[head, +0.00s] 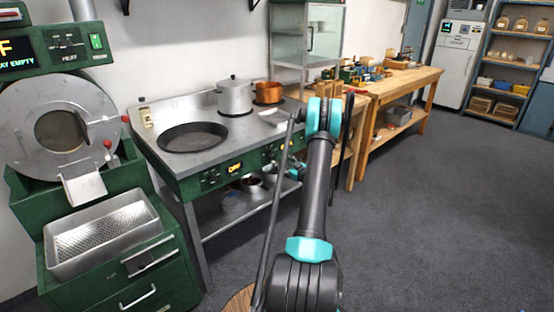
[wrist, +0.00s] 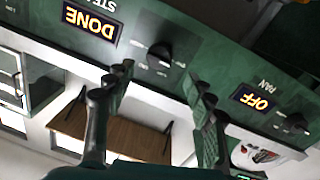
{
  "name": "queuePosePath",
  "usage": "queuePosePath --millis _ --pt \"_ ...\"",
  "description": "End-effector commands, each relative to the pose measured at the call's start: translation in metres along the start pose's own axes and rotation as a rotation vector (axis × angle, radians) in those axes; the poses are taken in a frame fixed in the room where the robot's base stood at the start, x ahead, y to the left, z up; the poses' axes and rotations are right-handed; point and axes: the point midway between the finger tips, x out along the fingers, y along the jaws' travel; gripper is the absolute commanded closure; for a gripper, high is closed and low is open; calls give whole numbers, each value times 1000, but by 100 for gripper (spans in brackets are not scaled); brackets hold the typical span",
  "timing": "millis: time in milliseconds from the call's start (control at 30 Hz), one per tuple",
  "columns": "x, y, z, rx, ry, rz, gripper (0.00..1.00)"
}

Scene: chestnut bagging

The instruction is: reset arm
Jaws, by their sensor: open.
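My gripper (wrist: 160,76) is open in the wrist view, its two dark fingers apart with nothing between them. The green stove front panel (wrist: 215,62) fills the upper part of that view, upside down. A black knob (wrist: 160,55) shows just beyond the gap between the fingertips; I cannot tell if they touch it. A display beside it reads DONE (wrist: 92,27), and another reads OFF (wrist: 257,98). In the head view my arm reaches forward to the right end of the stove (head: 185,172), and its links hide most of the gripper.
A grey pot (head: 235,97) and a copper pot (head: 268,92) stand at the back of the stove, with a dark round pan (head: 193,137) at left. A green roaster (head: 62,133) with a metal tray (head: 105,235) is at far left. The floor at right is clear.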

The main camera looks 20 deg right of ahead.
Motion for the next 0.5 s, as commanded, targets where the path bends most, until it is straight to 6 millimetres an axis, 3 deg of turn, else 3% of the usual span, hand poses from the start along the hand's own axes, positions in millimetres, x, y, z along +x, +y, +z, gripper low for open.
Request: queuePosePath --millis 200,500 --pt "-16 0 0 0 0 -1 45" --pt "-16 0 0 0 0 -1 45"
